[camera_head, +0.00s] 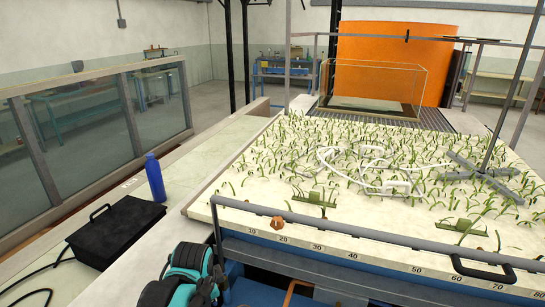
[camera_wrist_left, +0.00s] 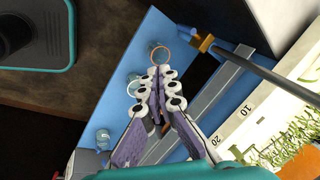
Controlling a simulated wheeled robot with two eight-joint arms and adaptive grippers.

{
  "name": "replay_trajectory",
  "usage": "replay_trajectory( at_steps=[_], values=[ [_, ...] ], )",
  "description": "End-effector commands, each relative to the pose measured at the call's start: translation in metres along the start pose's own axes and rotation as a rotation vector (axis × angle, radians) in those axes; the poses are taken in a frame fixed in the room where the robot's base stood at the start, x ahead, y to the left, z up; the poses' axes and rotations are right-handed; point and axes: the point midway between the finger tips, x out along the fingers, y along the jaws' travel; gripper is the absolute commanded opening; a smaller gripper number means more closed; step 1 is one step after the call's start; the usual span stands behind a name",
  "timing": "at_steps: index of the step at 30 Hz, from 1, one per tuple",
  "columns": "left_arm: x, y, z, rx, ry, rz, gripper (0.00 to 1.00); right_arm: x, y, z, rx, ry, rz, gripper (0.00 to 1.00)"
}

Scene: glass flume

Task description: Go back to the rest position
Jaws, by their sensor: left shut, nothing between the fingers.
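My left arm, teal and black, shows at the bottom edge of the head view, in front of the planted bed (camera_head: 240,192). Its fingertips cannot be made out there. In the left wrist view my left gripper (camera_wrist_left: 158,76) has its purple-padded fingers together at the tips, with nothing between them. Behind the fingers is a blue surface (camera_wrist_left: 150,35) with an orange-rimmed round thing (camera_wrist_left: 159,53) just past the tips. My right gripper is in neither view.
A grey rail (camera_head: 350,232) and black handle (camera_head: 482,270) run along the bed's numbered front. A black case (camera_head: 112,232) and blue bottle (camera_head: 155,178) stand at left. A metal stand (camera_head: 485,170) rises from the plants at right. A glass tank (camera_head: 375,88) is behind.

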Motion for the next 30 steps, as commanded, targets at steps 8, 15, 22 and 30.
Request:
replay_trajectory(
  at_steps=[8,15,22,30],
  values=[
    [-0.043,0.06,0.046,-0.643,0.14,-0.089,0.0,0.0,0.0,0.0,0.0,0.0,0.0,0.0],
    [-0.048,0.093,0.067,-1.014,0.245,-0.106,0.0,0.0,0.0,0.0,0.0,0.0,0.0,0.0],
    [-0.048,0.099,0.07,-1.097,0.27,-0.106,0.0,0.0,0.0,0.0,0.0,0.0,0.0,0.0],
    [-0.048,0.099,0.07,-1.094,0.269,-0.106,0.0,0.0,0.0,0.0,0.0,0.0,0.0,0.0]
  ],
)
